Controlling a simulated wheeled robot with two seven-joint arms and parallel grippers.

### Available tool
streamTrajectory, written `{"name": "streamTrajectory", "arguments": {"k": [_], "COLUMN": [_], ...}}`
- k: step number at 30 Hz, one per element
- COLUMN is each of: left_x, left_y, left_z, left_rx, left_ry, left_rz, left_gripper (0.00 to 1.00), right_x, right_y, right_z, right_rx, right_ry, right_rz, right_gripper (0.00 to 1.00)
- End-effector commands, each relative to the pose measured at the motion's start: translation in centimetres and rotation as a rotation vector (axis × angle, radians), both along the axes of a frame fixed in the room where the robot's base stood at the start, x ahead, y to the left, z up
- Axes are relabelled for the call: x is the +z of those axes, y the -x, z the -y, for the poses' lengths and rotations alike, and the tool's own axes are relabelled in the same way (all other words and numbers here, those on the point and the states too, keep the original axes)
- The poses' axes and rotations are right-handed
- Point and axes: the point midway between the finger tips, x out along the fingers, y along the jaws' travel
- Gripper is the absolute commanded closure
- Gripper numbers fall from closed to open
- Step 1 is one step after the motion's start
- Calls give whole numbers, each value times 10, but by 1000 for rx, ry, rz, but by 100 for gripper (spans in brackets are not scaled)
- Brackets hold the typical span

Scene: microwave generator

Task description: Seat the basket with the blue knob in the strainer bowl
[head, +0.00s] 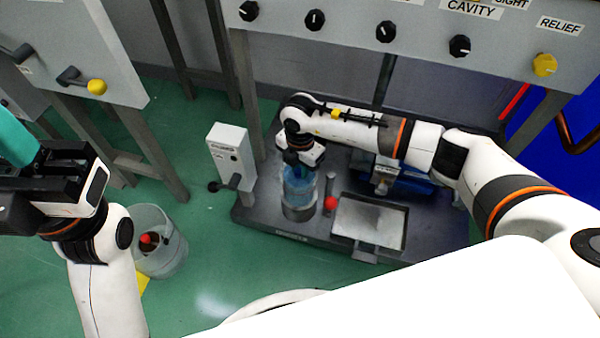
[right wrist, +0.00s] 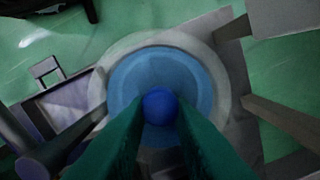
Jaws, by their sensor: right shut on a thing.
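My right gripper (head: 297,160) points down over the dark bench and is shut on the blue knob (right wrist: 160,105). In the right wrist view, its green fingers (right wrist: 158,120) flank the knob. The blue basket (head: 298,182) hangs below the gripper, upright; it also shows in the right wrist view (right wrist: 150,70). The strainer bowl (head: 298,211) is directly below it, and its pale rim (right wrist: 98,92) surrounds the basket in the wrist view. I cannot tell how deep the basket sits. My left gripper (head: 18,140) is at the far left, away from the bench; its opening is unclear.
A metal tray (head: 368,222) and a red knob (head: 330,203) are right of the bowl. A grey box with a lever (head: 230,155) stands left of it. A clear bucket (head: 160,258) holding a red-knobbed thing (head: 149,239) stands on the green floor. A control panel overhangs behind.

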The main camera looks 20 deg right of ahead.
Motion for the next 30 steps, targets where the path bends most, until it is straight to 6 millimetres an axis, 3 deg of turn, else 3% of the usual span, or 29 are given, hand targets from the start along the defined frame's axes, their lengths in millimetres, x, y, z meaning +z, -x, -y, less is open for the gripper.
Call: {"name": "streamTrajectory", "arguments": {"k": [3,14,15,19,30], "left_x": [1,3,3,4,8], "left_y": [1,1,2,2,2], "left_z": [0,1,1,1,1], "left_rx": [2,1,1,1,1], "left_ry": [-1,-2,-2,-2,-1], "left_rz": [21,24,26,26,30], "left_gripper": [70,70,70,70,70], "right_x": [-15,-17,-17,-17,-9], "right_y": [0,0,0,0,0], "right_z": [0,0,0,0,0], "right_rx": [0,0,0,0,0], "right_ry": [1,0,0,1,0], "right_rz": [0,0,0,1,1], "right_gripper": [100,100,77,57,57]}}
